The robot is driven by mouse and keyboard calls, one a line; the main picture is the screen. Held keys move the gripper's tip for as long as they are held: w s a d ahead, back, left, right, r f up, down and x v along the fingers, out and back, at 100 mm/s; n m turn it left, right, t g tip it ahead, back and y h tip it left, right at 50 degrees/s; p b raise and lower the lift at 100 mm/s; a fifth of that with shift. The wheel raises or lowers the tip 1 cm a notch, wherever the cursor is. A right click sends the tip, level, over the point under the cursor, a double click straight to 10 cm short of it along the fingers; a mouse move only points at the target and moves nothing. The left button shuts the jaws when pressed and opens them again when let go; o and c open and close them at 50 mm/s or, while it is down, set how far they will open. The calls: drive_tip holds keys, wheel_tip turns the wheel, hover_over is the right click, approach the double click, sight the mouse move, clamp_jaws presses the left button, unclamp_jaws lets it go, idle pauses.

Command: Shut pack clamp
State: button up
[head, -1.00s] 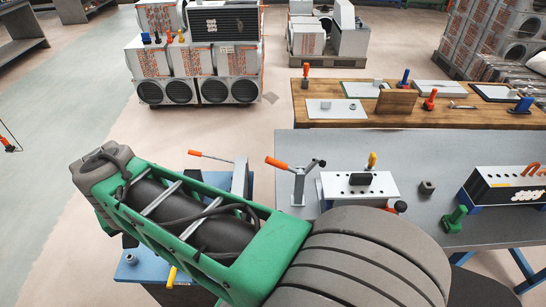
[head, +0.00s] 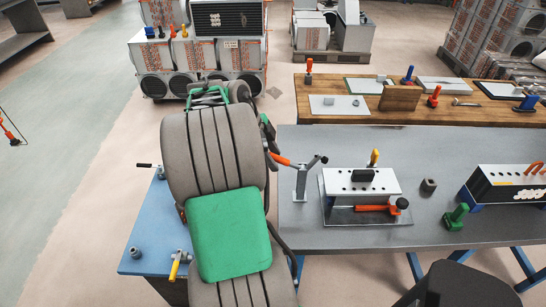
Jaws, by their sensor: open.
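A grey toggle clamp (head: 301,181) with an orange handle and a black-tipped arm stands on the grey table, left of a white block with a row of holes (head: 361,181). Its handle points up and left, its black tip up and right, clear of the block. A dark-tipped lever (head: 147,165) shows over the blue table, left of my arm; what it belongs to is hidden. I cannot tell which of these is the pack clamp. My grey and green arm crosses the blue table and hides much of it.
The blue table (head: 150,225) carries a small grey nut-like part and a yellow-handled clamp (head: 178,264). The grey table (head: 420,205) also holds a green knobbed part (head: 456,217) and a black box (head: 508,184). A wooden bench (head: 450,114) stands behind.

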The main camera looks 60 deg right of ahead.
drive_tip(key=shift+f, duration=0.15)
clamp_jaws()
idle(0.4)
idle(1.0)
